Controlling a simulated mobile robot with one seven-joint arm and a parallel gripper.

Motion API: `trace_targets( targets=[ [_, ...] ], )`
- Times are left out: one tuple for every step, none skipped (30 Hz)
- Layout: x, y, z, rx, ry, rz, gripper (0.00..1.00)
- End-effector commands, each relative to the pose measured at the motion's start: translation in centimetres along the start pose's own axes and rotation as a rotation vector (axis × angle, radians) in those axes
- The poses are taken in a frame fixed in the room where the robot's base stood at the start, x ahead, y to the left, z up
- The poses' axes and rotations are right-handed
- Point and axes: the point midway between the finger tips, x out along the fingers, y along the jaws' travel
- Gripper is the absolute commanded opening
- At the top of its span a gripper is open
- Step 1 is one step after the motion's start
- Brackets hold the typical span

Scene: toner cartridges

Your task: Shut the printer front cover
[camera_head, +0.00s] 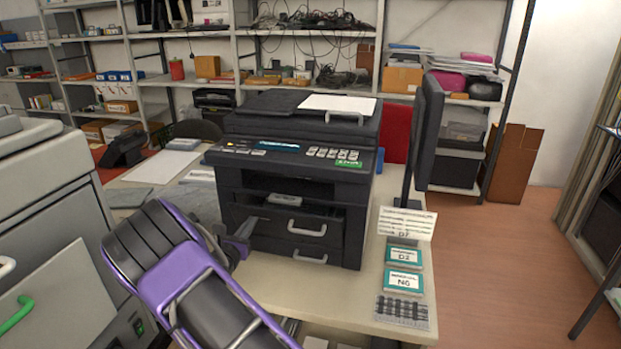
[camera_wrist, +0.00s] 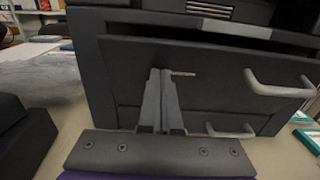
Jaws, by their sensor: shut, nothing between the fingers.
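The black printer (camera_head: 300,135) stands on the table. Its front cover (camera_head: 275,222) is the panel with the upper silver handle (camera_head: 307,229); it is upright or nearly so. In the wrist view the cover (camera_wrist: 225,75) fills the middle, with a dark gap along its top edge, so it looks slightly ajar. A drawer with a second handle (camera_head: 310,257) is below. My gripper (camera_head: 242,236) is at the left part of the cover, its fingers shut together and empty. In the wrist view the fingertips (camera_wrist: 160,72) are at the cover, left of its handle (camera_wrist: 278,85); contact is unclear.
A monitor (camera_head: 428,130) stands right of the printer, with several labelled boxes (camera_head: 404,255) on the table (camera_head: 340,290) in front of it. A large grey machine (camera_head: 50,230) is at the left. Papers lie on the table (camera_head: 165,163) left of the printer.

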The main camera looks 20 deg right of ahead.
Motion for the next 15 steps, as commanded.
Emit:
trace_targets(
  targets=[
    [0.07, -0.02, 0.06, 0.0, -0.001, 0.0, 0.0],
    [0.08, -0.01, 0.06, 0.0, 0.0, 0.0, 0.0],
    [0.07, -0.01, 0.06, 0.0, 0.0, 0.0, 0.0],
    [0.06, -0.01, 0.05, 0.0, 0.0, 0.0, 0.0],
    [0.06, -0.01, 0.05, 0.0, 0.0, 0.0, 0.0],
    [0.06, -0.01, 0.05, 0.0, 0.0, 0.0, 0.0],
    [0.05, -0.01, 0.05, 0.0, 0.0, 0.0, 0.0],
    [0.06, 0.0, 0.05, 0.0, 0.0, 0.0, 0.0],
    [0.09, -0.01, 0.05, 0.0, 0.0, 0.0, 0.0],
    [0.14, -0.01, 0.06, 0.0, -0.001, 0.0, 0.0],
    [0.21, -0.01, 0.06, 0.0, -0.001, 0.0, 0.0],
    [0.35, -0.02, 0.08, 0.0, -0.001, -0.001, 0.0],
    [0.49, -0.03, 0.1, 0.001, -0.001, -0.001, 0.0],
    [0.65, -0.03, 0.13, 0.001, -0.001, -0.001, 0.0],
    [0.89, -0.03, 0.18, 0.001, -0.001, -0.001, 0.0]
  ],
)
